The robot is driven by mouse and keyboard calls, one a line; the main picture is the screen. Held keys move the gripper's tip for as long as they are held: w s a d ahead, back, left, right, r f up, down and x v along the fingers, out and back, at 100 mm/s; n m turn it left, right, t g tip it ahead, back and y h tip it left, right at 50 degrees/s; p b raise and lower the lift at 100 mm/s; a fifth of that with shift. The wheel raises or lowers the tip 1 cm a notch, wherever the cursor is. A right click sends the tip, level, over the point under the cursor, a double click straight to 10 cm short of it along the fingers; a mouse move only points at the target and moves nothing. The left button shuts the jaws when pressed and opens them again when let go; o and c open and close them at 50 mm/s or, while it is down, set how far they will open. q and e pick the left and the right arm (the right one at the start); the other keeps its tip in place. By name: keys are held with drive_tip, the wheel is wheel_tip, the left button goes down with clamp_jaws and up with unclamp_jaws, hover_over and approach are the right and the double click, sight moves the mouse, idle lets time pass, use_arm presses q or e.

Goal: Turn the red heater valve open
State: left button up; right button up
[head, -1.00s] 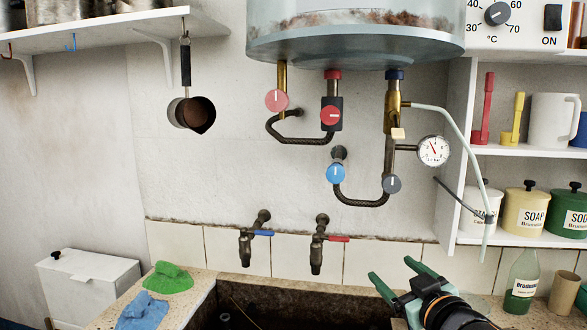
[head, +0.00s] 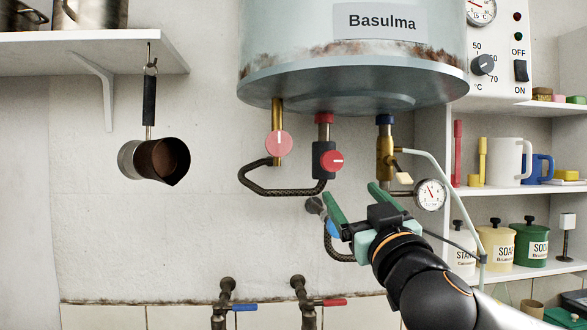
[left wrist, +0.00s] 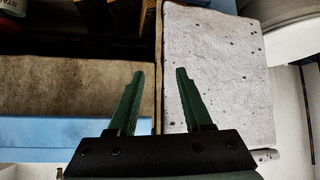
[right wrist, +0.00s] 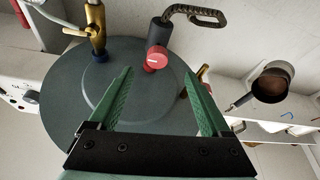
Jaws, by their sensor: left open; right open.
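The red heater valve (head: 332,161) is a round red knob on a dark block under the red-collared pipe of the heater. Its white mark lies roughly horizontal. In the right wrist view the red knob (right wrist: 156,58) shows ahead, between the fingertips and apart from them. My right gripper (head: 353,195) is open and empty, just below and slightly right of the knob in the head view. A paler red knob (head: 279,144) with an upright mark sits on the brass pipe to the left. My left gripper (left wrist: 160,72) is open and empty, away from the heater; the head view does not show it.
The heater tank (head: 350,80) hangs above the valves. A braided hose (head: 270,190), a brass valve (head: 385,155) and a gauge (head: 431,194) are close by. A blue knob is partly hidden behind my right gripper. A pan (head: 155,160) hangs left. A shelf (head: 510,190) stands right.

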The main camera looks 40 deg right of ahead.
sight(334, 165)
drive_tip(key=p+x, duration=0.1)
drive_tip(key=x, duration=0.2)
drive_tip(key=r+p+x, duration=0.1)
drive_tip(key=p+x, duration=0.1)
drive_tip(key=x, duration=0.2)
drive_tip(key=p+x, duration=0.1)
drive_tip(key=x, duration=0.3)
drive_tip(key=shift+s+r+p, duration=0.15)
drive_tip(key=shift+s+p, duration=0.05)
drive_tip(key=shift+p, duration=0.1)
drive_tip(key=shift+w+d+r, duration=0.15)
drive_tip(key=shift+w+d, duration=0.15)
drive_tip(key=shift+w, duration=0.35)
use_arm(q)
drive_tip(key=a+r, duration=0.1)
drive_tip(key=s+a+r, duration=0.1)
drive_tip(key=shift+a+r+y, duration=0.3)
drive_tip(key=shift+r+y, duration=0.05)
drive_tip(key=shift+y, duration=0.05)
use_arm(e)
drive_tip(key=shift+c, duration=0.2)
use_arm(q)
drive_tip(key=shift+w+d+r, duration=0.1)
drive_tip(key=shift+w, duration=0.05)
use_arm(e)
clamp_jaws()
